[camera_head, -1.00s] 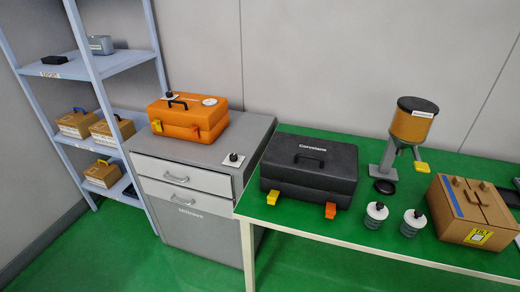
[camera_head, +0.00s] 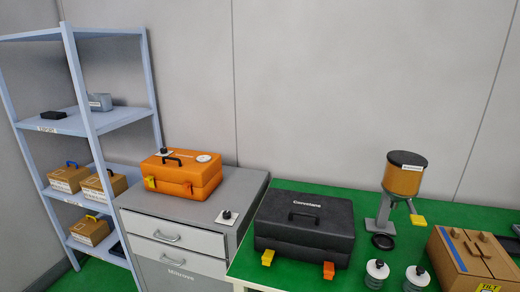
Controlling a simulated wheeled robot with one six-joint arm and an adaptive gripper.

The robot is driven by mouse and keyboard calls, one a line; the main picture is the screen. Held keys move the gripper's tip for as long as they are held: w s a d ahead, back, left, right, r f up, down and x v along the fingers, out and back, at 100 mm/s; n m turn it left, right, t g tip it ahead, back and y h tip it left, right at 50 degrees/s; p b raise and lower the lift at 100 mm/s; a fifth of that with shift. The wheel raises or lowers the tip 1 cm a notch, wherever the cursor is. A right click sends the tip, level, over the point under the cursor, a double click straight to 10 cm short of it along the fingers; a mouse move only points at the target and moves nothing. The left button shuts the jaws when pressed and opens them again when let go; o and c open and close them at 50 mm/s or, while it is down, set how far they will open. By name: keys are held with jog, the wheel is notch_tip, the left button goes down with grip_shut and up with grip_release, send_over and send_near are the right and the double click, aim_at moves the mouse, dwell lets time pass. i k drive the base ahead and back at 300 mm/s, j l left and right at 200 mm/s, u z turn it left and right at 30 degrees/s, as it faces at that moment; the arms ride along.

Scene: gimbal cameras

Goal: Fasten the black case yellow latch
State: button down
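The black case (camera_head: 304,222) sits closed on the green table in the head view, with a handle on its lid. Its yellow latch (camera_head: 267,257) hangs at the front left and sticks outward from the case. An orange latch (camera_head: 328,270) hangs at the front right in a similar pose. I cannot tell from here how either latch meets the lid. My gripper and arm are not in view.
An orange case (camera_head: 185,175) with a yellow latch stands on the grey drawer cabinet (camera_head: 190,220) to the left. A dispenser (camera_head: 402,180), two jars (camera_head: 376,273) and a brown box (camera_head: 470,260) stand right of the black case on the green table (camera_head: 243,262). Shelves (camera_head: 80,120) stand far left.

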aim_at(268, 256)
jog(key=i+j+u, duration=0.1)
jog(key=j+u, duration=0.25)
jog(key=i+j+u, duration=0.1)
jog(key=u, duration=0.25)
jog(key=i+j+u, duration=0.15)
jog(key=u, duration=0.2)
